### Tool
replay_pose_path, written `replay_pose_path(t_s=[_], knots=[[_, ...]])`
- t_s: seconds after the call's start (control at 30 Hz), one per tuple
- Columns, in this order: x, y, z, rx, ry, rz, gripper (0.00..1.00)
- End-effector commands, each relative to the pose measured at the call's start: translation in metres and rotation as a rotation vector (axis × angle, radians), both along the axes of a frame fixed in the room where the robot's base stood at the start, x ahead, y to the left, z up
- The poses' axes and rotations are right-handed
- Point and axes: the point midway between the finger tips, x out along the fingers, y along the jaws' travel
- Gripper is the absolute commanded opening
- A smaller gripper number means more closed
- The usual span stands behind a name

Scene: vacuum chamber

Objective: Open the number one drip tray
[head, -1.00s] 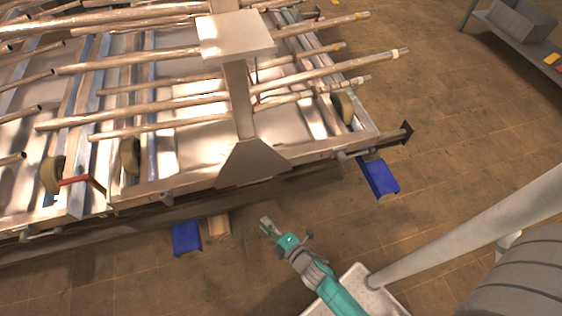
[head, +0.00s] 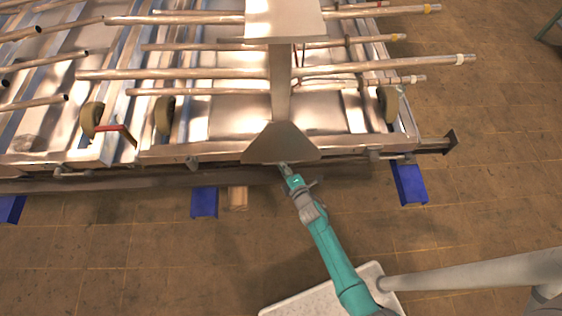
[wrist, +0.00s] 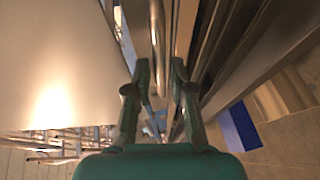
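No number or label for the drip tray can be read. Broad shiny metal trays or panels (head: 240,118) lie under the pipes in the metal frame, and I cannot tell which is number one. My gripper (head: 284,168) is at the frame's front edge, by the lower edge of a grey flared metal plate (head: 281,145). In the wrist view my gripper (wrist: 161,72) has its two fingers apart. A round metal bar (wrist: 159,45) shows between them or just beyond them; contact cannot be told. The fingertips are small and partly hidden in the head view.
A front rail (head: 130,185) runs along the frame. Blue blocks (head: 204,201) (head: 409,184) and a wooden block (head: 238,197) sit below it. A large pale panel (wrist: 50,70) fills the wrist view's left.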

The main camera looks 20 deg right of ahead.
Motion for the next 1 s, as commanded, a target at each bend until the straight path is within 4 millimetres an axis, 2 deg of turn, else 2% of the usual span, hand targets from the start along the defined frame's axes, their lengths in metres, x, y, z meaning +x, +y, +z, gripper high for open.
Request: replay_pose_path(t_s=[0.2,0.57,0.6,0.67,1.0], knots=[[0.017,0.002,-0.004,0.0,0.001,0.0,0.23],[0.021,0.002,-0.004,0.0,0.0,0.0,0.23],[0.021,0.002,-0.004,0.0,0.0,0.0,0.13],[0.02,0.002,-0.004,0.0,0.0,0.0,0.0],[0.02,0.002,-0.004,0.0,0.001,-0.001,0.0]])
